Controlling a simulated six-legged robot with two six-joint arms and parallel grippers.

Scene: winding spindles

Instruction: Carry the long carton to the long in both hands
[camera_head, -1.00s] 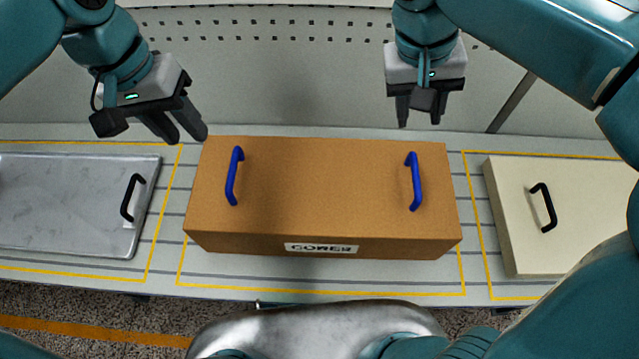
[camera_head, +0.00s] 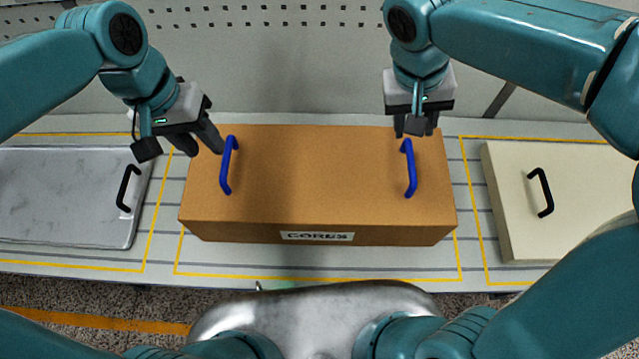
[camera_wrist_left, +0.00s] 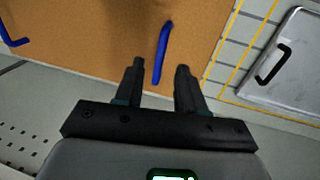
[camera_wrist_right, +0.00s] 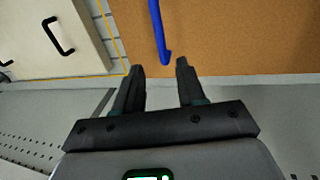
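The long brown carton (camera_head: 315,185) lies in the middle of the bench, with two blue handles on top and a white label on its front. My left gripper (camera_head: 205,145) is open and empty above the carton's back left corner. In the left wrist view the left blue handle (camera_wrist_left: 162,52) lies ahead of and between the parted fingers (camera_wrist_left: 160,75). My right gripper (camera_head: 415,130) is open above the carton's back right edge. In the right wrist view the right blue handle (camera_wrist_right: 158,32) stands just beyond the open fingers (camera_wrist_right: 160,68). Neither gripper touches a handle.
A grey metal tray (camera_head: 60,200) with a black handle lies at the left. A cream box (camera_head: 510,205) with a black handle lies at the right. Yellow lines frame each place on the bench. A perforated panel (camera_head: 300,60) stands behind.

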